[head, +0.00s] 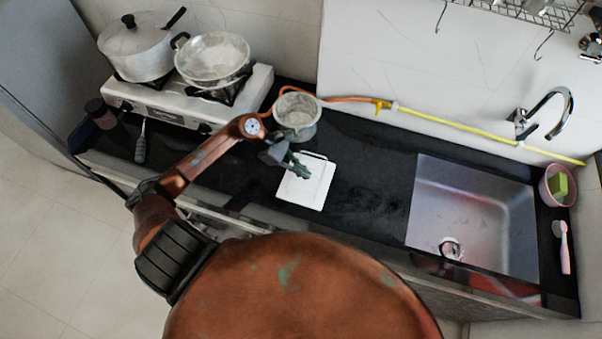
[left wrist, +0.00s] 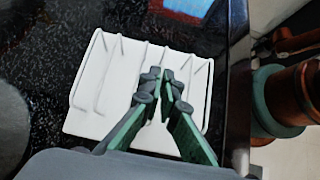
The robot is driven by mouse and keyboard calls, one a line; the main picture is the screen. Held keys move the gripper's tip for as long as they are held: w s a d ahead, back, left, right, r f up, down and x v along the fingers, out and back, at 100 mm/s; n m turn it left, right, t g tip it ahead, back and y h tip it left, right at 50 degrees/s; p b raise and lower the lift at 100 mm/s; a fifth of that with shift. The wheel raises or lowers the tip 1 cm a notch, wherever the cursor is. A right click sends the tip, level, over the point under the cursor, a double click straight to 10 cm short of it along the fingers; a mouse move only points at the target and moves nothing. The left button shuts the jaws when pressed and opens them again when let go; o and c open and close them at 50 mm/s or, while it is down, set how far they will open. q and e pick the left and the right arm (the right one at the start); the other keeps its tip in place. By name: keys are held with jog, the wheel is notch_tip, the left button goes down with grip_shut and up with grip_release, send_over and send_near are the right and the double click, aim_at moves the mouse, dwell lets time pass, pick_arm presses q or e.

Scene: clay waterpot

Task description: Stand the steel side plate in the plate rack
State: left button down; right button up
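The white plate rack (head: 308,190) lies on the black counter, left of the sink. In the left wrist view the rack (left wrist: 85,122) shows a flat base with several thin upright wires. My left gripper (head: 301,171) is over the rack, pointing down at it. In the left wrist view its green and grey fingers (left wrist: 160,78) come together at the tips, in front of the rack's middle wires. I see nothing held between them. I cannot make out the steel side plate in either view. My right gripper is not in view.
A grey metal pot (head: 297,116) stands just behind the rack. A stove (head: 180,100) with a lidded pot (head: 135,48) and a pan (head: 213,58) is at the left. The sink (head: 472,210) is at the right. The counter between rack and sink is clear.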

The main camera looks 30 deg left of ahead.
pick_arm(q)
jog(key=shift+r, duration=0.1)
jog(key=shift+f, duration=0.25)
jog(key=c, duration=2.2)
grip_release()
jog(key=shift+o, duration=0.2)
jog(key=shift+a+r, duration=0.15)
jog(key=shift+r, duration=0.25)
jog(key=b+v, duration=0.1)
jog(key=v, duration=1)
jog(key=shift+a+r, duration=0.15)
jog(key=shift+r, duration=0.1)
jog(key=shift+s, duration=0.1)
